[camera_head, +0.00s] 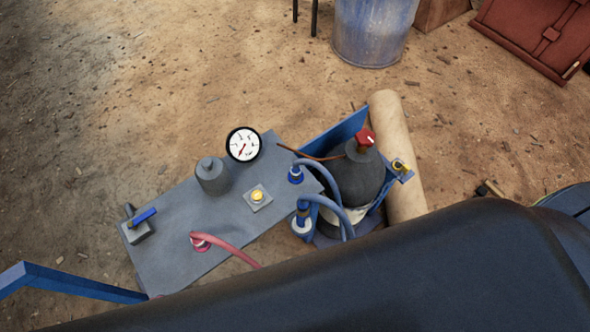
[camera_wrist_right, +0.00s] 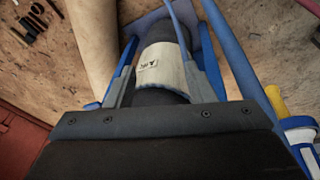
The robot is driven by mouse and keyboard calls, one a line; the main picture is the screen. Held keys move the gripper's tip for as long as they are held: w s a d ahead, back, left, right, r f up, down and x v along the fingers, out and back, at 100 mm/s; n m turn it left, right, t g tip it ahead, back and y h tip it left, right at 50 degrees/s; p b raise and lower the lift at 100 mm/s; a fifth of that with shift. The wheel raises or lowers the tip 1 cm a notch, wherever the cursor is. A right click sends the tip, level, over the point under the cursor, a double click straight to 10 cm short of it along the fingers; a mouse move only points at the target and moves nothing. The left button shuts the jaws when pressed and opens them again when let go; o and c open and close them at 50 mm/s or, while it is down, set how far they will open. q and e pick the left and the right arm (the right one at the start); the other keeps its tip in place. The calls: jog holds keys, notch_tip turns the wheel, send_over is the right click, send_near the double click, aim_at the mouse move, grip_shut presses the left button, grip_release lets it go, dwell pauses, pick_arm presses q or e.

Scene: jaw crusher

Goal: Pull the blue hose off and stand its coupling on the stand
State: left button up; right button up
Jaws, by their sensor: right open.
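In the head view, one blue-grey hose (camera_head: 332,180) arches from a blue coupling (camera_head: 295,175) on the grey panel (camera_head: 180,245). A second blue-grey hose (camera_head: 328,203) rises from a blue-and-white fitting (camera_head: 302,222) by the panel's right edge. Both run down behind my dark arm, so their far ends are hidden. I cannot tell which part is the stand. My right gripper (camera_wrist_right: 163,75) is open in the right wrist view, its fingers either side of the white-labelled bottle (camera_wrist_right: 162,65) seen beyond them. A blue hose (camera_wrist_right: 235,50) passes to its right. My left gripper is out of view.
The panel carries a gauge (camera_head: 243,144), a grey cylinder (camera_head: 212,176), a yellow button (camera_head: 257,196), a blue-handled valve (camera_head: 140,220) and a red hose (camera_head: 228,247). A dark bottle (camera_head: 357,180) with a red knob (camera_head: 366,138) stands beside it. A roll (camera_head: 395,115) lies behind.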

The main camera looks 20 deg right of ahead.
jog(key=w+a+r+p, duration=0.1)
jog(key=w+r, duration=0.2)
jog(key=r, duration=0.5)
jog(key=w+a+r+p, duration=0.1)
jog(key=w+r, duration=0.2)
jog(key=r, duration=0.6)
jog(key=n+g+y, duration=0.1)
jog(key=n+g, duration=0.1)
jog(key=n, duration=0.2)
send_over(296, 166)
jog(key=f, duration=0.3)
jog(key=shift+s+d+f+p, duration=0.4)
jog(key=shift+w+a+n, duration=0.3)
jog(key=shift+w+a, duration=0.1)
jog(key=shift+a, duration=0.05)
jog(key=shift+f, duration=0.1)
